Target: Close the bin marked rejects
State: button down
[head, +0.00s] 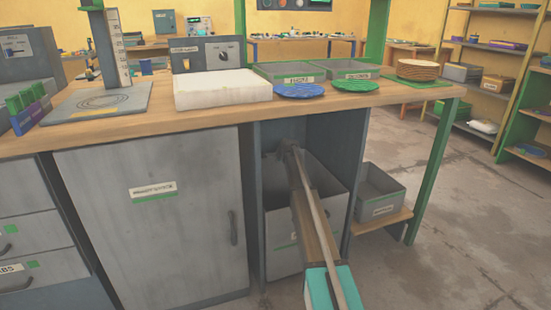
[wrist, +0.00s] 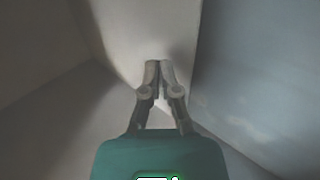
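A grey bin (head: 281,225) stands in the open bay under the workbench, right of the closed cabinet door. Its top opening faces up and its front sticks out toward me. A green-edged label on its front is mostly hidden by my arm, so I cannot read whether it says rejects. My gripper (head: 290,147) is at the far end of my arm, over the back of the bin's opening. In the wrist view my gripper (wrist: 158,68) has its fingertips together, with nothing seen between them. Grey walls surround it; I cannot tell whether it touches one.
A smaller labelled grey bin (head: 379,193) sits on a low shelf to the right. The cabinet door (head: 155,220) is at left. The bench top (head: 400,97) carries trays, a blue plate (head: 299,91) and a green plate (head: 355,86). The floor at right is clear.

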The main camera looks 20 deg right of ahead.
jog(key=p+v, duration=0.6)
jog(key=v, duration=0.3)
jog(key=shift+s+r, duration=0.2)
dwell(0.5)
